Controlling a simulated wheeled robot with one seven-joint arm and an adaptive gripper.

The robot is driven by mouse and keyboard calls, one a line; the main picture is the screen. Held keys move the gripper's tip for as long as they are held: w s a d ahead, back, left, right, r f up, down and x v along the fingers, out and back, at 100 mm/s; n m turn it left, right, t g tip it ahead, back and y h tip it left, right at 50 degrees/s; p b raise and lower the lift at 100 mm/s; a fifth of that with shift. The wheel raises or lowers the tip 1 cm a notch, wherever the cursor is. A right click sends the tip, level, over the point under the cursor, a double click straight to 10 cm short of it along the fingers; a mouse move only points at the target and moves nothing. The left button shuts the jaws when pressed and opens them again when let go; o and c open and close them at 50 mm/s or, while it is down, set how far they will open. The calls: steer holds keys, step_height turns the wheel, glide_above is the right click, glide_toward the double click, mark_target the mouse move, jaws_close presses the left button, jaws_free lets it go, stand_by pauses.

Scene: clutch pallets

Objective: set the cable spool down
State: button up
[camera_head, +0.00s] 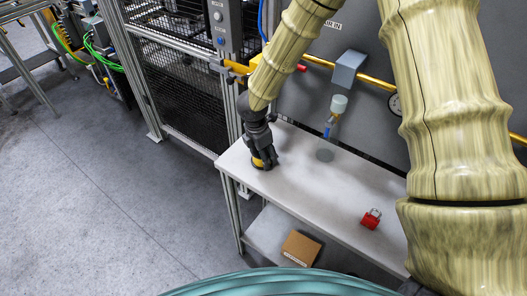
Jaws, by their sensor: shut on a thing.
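My gripper (260,146) is at the left end of the white table and points down. It is shut on the cable spool (265,161), a small black and yellow thing of which only the lower part shows beneath the fingers. The spool is upright and at or just above the tabletop (345,185); I cannot tell whether it touches. The fingers hide its upper part.
A red padlock (371,219) lies on the table to the right. A flat grey disc or mark (324,155) is on the tabletop beneath a hanging valve unit (336,108). A cardboard box (300,248) sits on the lower shelf. The middle of the table is clear.

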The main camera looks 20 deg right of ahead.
steer(key=shift+d+f, duration=0.1)
steer(key=shift+s, duration=0.2)
steer(key=shift+w+f, duration=0.15)
steer(key=o, duration=1.2)
steer(key=shift+o, duration=0.2)
steer(key=r+b, duration=0.1)
steer(key=r, duration=0.3)
steer(key=a+r+b, duration=0.1)
steer(key=r, duration=0.3)
steer(key=r+b, duration=0.1)
steer(key=r, duration=0.3)
steer(key=shift+s+a+r, duration=0.15)
steer(key=shift+s+a, duration=0.15)
steer(key=shift+a, duration=0.1)
